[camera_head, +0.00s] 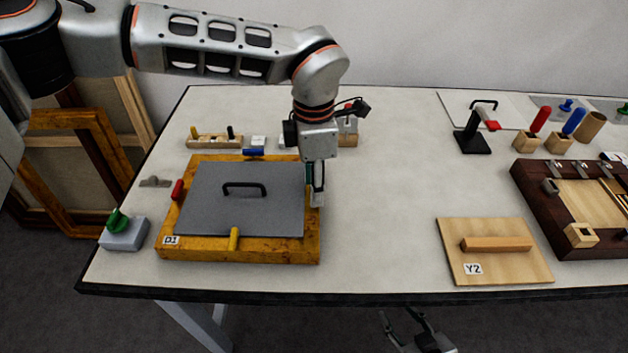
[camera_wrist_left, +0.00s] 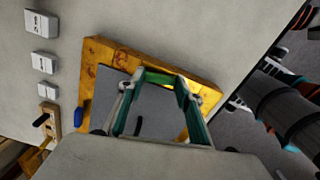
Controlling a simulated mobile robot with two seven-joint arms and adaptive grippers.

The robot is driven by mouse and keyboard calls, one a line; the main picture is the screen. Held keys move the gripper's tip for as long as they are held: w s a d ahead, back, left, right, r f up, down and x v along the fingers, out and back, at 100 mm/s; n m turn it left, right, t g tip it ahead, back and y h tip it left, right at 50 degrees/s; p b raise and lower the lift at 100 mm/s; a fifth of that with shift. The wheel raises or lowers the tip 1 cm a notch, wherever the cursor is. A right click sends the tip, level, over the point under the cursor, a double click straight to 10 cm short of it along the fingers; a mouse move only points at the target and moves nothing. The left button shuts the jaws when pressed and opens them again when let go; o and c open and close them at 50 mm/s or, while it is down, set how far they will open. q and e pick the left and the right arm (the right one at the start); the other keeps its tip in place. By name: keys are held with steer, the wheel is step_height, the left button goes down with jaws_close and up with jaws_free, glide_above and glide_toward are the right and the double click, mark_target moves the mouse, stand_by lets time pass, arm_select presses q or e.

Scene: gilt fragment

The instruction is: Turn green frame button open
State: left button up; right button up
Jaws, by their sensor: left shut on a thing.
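The golden-yellow frame (camera_head: 240,250), labelled D1, lies on the table with a grey panel (camera_head: 205,185) and black handle inside it. Red (camera_head: 178,190), blue (camera_head: 254,152) and yellow (camera_head: 234,239) buttons sit on three of its sides. My left gripper (camera_head: 316,200) reaches down at the frame's right side and hides the green button there. In the left wrist view the green frame button (camera_wrist_left: 158,77) shows between its fingertips, and the gripper is shut on it. My right gripper (camera_head: 405,322) is open and empty, below the table's front edge.
A green knob on a grey block (camera_head: 124,235) stands left of the frame. A wooden strip with pegs (camera_head: 214,141) lies behind it. A wooden board labelled Y2 (camera_head: 490,272) and a dark frame (camera_head: 540,195) are to the right. The table centre is clear.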

arm_select(q)
steer(key=shift+r+m, duration=0.1)
steer(key=shift+m, duration=1)
steer(key=o, duration=1.1)
step_height(320, 180, up, 12)
steer(key=shift+f, duration=0.1)
